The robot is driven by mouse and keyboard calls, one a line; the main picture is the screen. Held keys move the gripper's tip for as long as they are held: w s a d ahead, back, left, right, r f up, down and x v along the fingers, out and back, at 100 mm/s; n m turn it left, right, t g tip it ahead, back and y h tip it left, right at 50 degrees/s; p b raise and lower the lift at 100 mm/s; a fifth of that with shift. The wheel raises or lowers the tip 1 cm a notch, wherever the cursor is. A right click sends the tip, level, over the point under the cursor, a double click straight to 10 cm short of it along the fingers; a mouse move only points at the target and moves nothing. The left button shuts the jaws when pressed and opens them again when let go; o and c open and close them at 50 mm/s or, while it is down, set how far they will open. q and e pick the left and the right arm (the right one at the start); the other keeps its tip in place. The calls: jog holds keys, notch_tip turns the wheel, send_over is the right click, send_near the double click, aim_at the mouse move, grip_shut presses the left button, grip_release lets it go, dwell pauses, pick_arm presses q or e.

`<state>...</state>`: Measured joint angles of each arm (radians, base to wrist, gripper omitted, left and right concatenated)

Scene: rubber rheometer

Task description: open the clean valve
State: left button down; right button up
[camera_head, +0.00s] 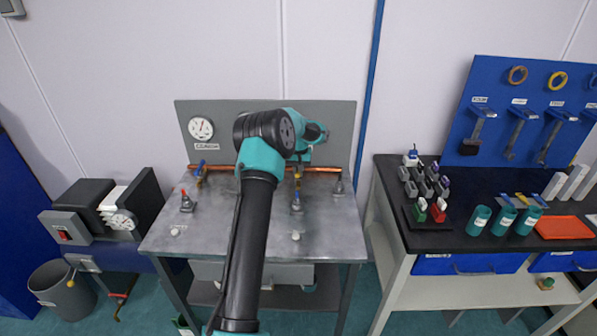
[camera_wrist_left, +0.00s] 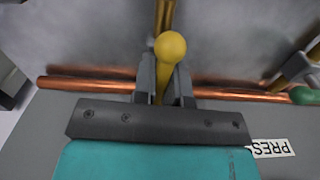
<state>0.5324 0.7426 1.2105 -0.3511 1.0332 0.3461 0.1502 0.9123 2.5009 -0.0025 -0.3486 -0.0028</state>
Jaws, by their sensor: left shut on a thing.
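My left gripper (camera_head: 299,168) reaches over the steel bench to the copper pipe in front of the grey panel. In the left wrist view, my left gripper (camera_wrist_left: 165,88) is shut on the yellow valve handle (camera_wrist_left: 170,48), with one finger on each side. The handle has a round yellow end and stands over the copper pipe (camera_wrist_left: 85,84). In the head view a little of the yellow valve (camera_head: 298,182) shows below my gripper. No label naming the clean valve is readable. My right gripper is not in view.
A blue-handled valve (camera_head: 199,172) stands left on the pipe. A gauge (camera_head: 201,128) is on the panel.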

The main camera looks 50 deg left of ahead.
pick_arm(q)
jog(key=shift+n, duration=0.5)
jog(key=c, duration=1.2)
grip_release()
jog(key=shift+o, duration=0.2)
jog(key=shift+r, duration=0.1)
notch_tip(320, 180, up, 17)
jog(key=shift+r, duration=0.15)
jog(key=shift+w+d, duration=0.1)
